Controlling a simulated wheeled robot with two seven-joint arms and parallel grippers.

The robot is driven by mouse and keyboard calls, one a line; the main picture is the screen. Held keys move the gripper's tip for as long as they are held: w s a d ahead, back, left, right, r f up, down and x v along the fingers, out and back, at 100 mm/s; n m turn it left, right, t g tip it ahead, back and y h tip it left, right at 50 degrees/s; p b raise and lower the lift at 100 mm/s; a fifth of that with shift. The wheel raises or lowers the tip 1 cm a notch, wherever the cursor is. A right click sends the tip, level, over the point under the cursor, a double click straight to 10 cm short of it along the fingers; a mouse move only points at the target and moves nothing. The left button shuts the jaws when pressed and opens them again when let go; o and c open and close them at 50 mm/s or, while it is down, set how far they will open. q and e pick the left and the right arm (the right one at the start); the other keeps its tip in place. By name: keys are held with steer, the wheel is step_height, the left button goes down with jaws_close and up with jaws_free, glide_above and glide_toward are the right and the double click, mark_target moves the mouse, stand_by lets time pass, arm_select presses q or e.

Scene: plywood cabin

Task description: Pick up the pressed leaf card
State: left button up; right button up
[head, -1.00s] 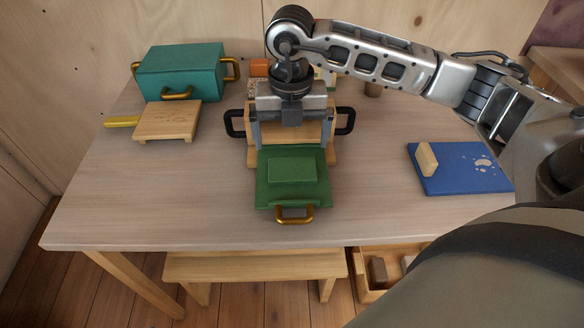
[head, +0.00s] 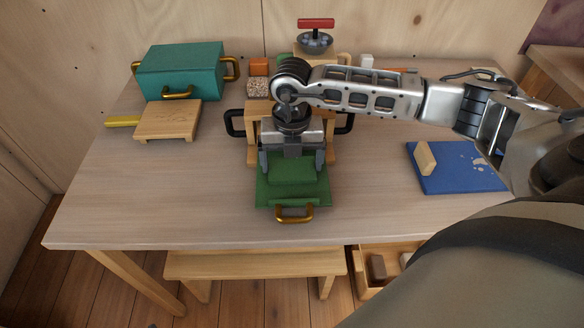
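I cannot make out a pressed leaf card for certain in the head view. My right gripper (head: 292,166) hangs pointing down over a green raised block (head: 292,174) on a green plate (head: 264,197) with a brass handle. Its two fingers are spread, one to each side of the block's far part. I cannot tell whether they touch it. The plate lies in front of a wooden frame (head: 251,152) with black side handles, which my gripper partly hides. A blue board (head: 455,180) with pale marks lies at the right. My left gripper is out of view.
A teal box (head: 181,68) with brass handles and a small wooden board (head: 167,121) stand at the left. A red-handled bowl (head: 315,42) and small blocks stand at the back, partly behind my arm. The table's front left is clear.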

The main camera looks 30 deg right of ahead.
steer(key=shift+c, duration=1.4)
steer(key=shift+r, duration=0.15)
